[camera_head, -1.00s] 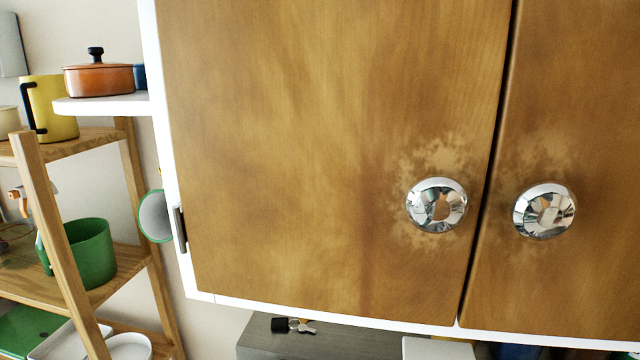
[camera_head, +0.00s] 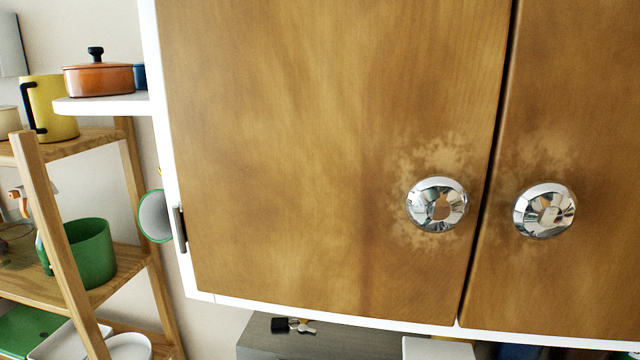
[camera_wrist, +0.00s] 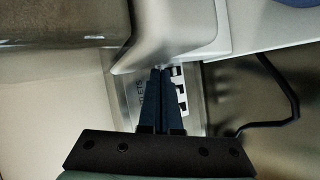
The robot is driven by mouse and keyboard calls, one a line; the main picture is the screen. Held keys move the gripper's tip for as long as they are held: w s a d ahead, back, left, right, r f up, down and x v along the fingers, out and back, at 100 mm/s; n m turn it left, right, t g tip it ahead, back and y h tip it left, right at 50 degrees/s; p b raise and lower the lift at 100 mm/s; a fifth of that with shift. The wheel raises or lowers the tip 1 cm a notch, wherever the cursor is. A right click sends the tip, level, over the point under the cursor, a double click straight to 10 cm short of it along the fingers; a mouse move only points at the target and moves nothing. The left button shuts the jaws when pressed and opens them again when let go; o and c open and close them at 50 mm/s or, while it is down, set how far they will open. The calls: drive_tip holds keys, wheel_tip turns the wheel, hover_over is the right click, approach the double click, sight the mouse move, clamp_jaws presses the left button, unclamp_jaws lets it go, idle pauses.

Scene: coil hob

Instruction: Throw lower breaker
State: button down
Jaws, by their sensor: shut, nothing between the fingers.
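In the wrist view, a pale panel (camera_wrist: 196,99) carries a column of small dark-and-white breaker switches, the lowest in sight being one switch (camera_wrist: 183,106). Lettering ending in "LETS" runs beside them, partly covered. My gripper (camera_wrist: 160,71) is shut and empty, its dark blue fingers lying over the panel just left of the switches in the picture. The fingers hide part of the panel, and I cannot tell whether they touch a switch. The head view shows neither the breakers nor my gripper.
A pale rounded housing (camera_wrist: 177,38) lies close by the fingertips. A black cable (camera_wrist: 282,88) hangs at the right of the wrist view. In the head view, a wooden cabinet door (camera_head: 320,150) with a chrome knob (camera_head: 437,205) fills the middle. A wooden shelf unit (camera_head: 62,245) stands left.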

drive_tip(key=shift+f, duration=0.2)
drive_tip(key=shift+f+b, duration=0.9)
drive_tip(key=shift+s+r+p, duration=0.4)
drive_tip(key=shift+p, duration=0.25)
drive_tip(key=s+p, duration=0.1)
drive_tip(key=s+r+p, duration=0.1)
drive_tip(key=s+a+p, duration=0.1)
drive_tip(key=s, duration=0.1)
drive_tip(key=shift+s+r+p, duration=0.1)
drive_tip(key=shift+r+p, duration=0.1)
drive_tip(key=shift+p, duration=0.1)
